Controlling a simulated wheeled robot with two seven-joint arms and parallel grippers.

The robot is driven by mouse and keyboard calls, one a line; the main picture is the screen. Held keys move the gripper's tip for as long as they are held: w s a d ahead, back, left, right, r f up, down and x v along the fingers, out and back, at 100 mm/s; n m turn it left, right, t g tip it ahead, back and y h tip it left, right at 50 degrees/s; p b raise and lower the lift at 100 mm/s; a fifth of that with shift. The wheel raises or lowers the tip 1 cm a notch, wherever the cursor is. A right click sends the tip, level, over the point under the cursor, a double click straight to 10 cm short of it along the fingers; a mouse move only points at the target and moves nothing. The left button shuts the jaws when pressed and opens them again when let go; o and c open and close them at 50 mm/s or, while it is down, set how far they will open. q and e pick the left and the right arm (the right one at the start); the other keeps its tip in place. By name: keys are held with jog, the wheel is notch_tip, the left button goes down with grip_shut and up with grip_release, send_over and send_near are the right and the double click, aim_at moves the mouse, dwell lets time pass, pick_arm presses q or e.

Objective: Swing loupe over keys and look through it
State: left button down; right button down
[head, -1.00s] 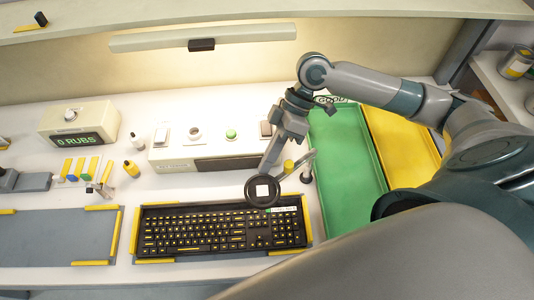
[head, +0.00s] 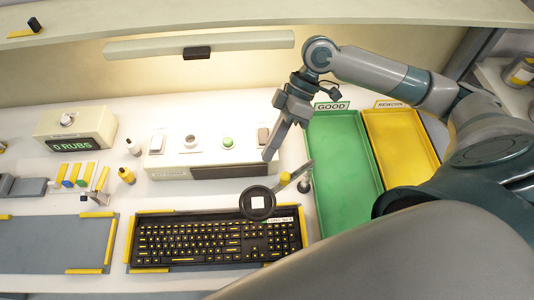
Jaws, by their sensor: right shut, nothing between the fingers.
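The black keyboard (head: 200,239) with yellow key legends lies in a tray with yellow edges. My right gripper (head: 268,157) is shut and empty, pointing down just above and left of the yellow knob, in front of the control box. It looks apart from the loupe. My left gripper is not in view.
A control box (head: 205,150) with a green button stands behind the keyboard. A counter reading 0 RUBS (head: 75,130) and a grey mat (head: 55,240) are at left.

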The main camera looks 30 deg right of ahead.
jog(key=b+v, duration=0.2)
jog(key=v, duration=0.4)
jog(key=shift+d+r, duration=0.2)
jog(key=shift+d, duration=0.1)
jog(key=shift+w, duration=0.1)
